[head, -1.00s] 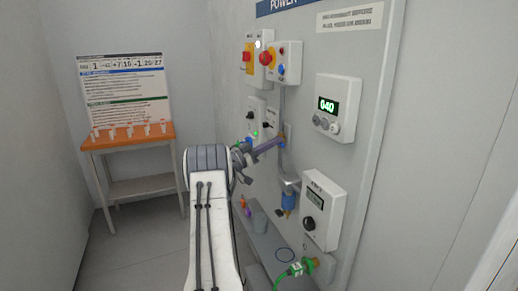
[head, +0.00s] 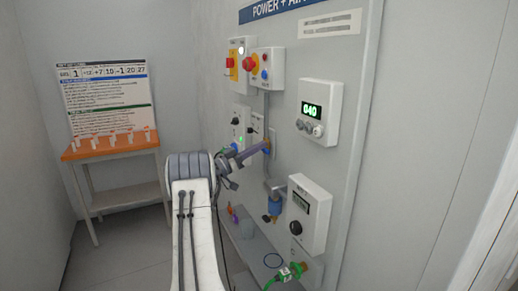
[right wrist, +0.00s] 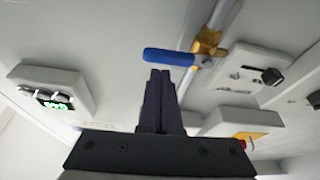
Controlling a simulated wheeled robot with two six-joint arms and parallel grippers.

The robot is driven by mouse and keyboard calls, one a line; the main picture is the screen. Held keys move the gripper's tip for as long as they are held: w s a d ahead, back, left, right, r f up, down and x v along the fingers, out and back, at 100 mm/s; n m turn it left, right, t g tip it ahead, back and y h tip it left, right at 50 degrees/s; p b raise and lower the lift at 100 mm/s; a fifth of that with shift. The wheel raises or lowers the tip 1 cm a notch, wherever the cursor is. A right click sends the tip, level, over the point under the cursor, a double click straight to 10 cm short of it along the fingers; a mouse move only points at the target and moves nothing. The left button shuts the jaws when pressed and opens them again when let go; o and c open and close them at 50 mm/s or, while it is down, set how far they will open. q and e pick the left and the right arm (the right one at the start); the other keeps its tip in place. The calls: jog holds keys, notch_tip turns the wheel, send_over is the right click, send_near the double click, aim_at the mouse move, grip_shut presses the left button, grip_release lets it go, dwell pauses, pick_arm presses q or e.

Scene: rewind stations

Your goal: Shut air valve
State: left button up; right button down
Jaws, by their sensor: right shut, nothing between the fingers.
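The air valve is a brass body (right wrist: 208,44) on a pipe, with a blue lever handle (right wrist: 168,57) in the right wrist view. The handle sticks out to the left, crosswise to the slanting pipe. My right gripper (right wrist: 160,73) is shut and empty, its fingertips just below the handle in that view. I cannot tell whether they touch it. In the head view the right gripper (head: 267,146) reaches to the panel's pipe and largely hides the valve. My left gripper is not in view.
The wall panel (head: 345,165) carries a green display box (head: 320,112), red and yellow switch boxes (head: 264,68) and a lower knob box (head: 308,216). A blue-bowled filter (head: 274,208) hangs below the valve. An orange-topped table (head: 110,147) stands at the back left.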

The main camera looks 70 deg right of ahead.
notch_tip(320, 180, up, 4)
jog(key=p, duration=0.3)
jog(key=b+v, duration=0.3)
jog(key=v, duration=0.7)
jog(key=shift+f+b, duration=0.35)
jog(key=shift+f, duration=0.1)
jog(key=shift+w+d, duration=0.1)
jog(key=shift+w, duration=0.05)
